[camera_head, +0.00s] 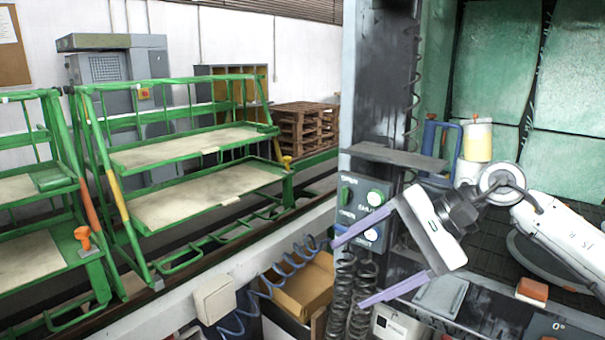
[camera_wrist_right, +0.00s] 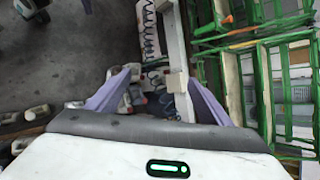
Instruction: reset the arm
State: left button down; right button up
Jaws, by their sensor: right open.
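My right gripper (camera_head: 348,271) is open and empty in the head view, its two purple fingers spread wide and pointing left. Its white arm comes in from the right edge, and the gripper is in front of the grey post and the control box (camera_head: 362,212). In the right wrist view the gripper (camera_wrist_right: 160,75) also shows both fingers apart, with nothing held between them. My left gripper is not in view.
A reddish-brown block (camera_head: 532,290) lies below my right forearm. A yellow-and-white cylinder (camera_head: 477,140) stands behind the wrist. Green racks (camera_head: 180,150) stand at the left.

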jog(key=s+a+f+m+t+y, duration=0.2)
jog(key=s+a+m+y, duration=0.2)
jog(key=a+m+y, duration=0.8)
jog(key=d+f+m+t+h, duration=0.65)
jog(key=f+m, duration=0.25)
jog(key=m, duration=0.8)
jog(key=d+f+m+t+h, duration=0.6)
jog(key=f+m, duration=0.3)
jog(key=m, duration=0.7)
jog(key=s+d+f+m+g+h, duration=0.3)
jog(key=s+f+m, duration=0.4)
jog(key=s+f, duration=0.4)
jog(key=s+d+f+m+g+h, duration=0.3)
jog(key=s+f+m+g+h, duration=0.1)
jog(key=s+f+m, duration=0.4)
notch_tip(320, 180, down, 3)
jog(key=s, duration=0.2)
jog(key=shift+s+d+f+g, duration=0.15)
jog(key=shift+s+g, duration=0.2)
jog(key=shift+s, duration=0.05)
jog(key=shift+o, duration=0.2)
